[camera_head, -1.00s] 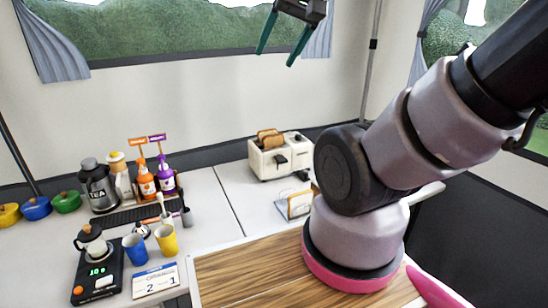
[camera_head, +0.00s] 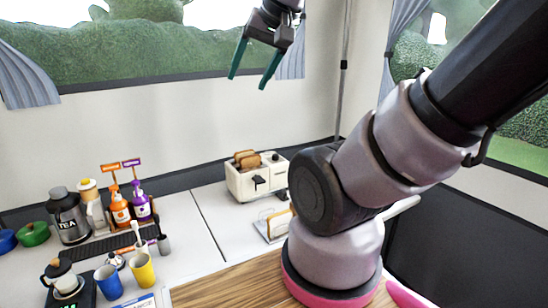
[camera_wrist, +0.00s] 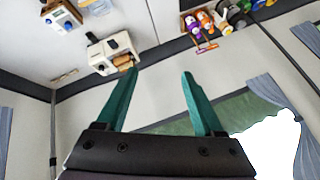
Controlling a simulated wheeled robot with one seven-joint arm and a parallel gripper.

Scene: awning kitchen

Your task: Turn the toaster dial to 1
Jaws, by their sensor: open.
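The cream toaster (camera_head: 258,180) stands on the white counter against the back wall, with slices of toast (camera_head: 246,158) in its top. My gripper (camera_head: 254,82) is open and empty, high in front of the window, above and apart from the toaster. In the wrist view my gripper's green fingers (camera_wrist: 161,72) are spread wide, and the toaster (camera_wrist: 103,52) shows upside down beyond the left finger.
Orange (camera_head: 119,211) and purple (camera_head: 142,207) bottles, a tea canister (camera_head: 69,216) and blue (camera_head: 109,282) and yellow (camera_head: 142,269) cups stand at left.

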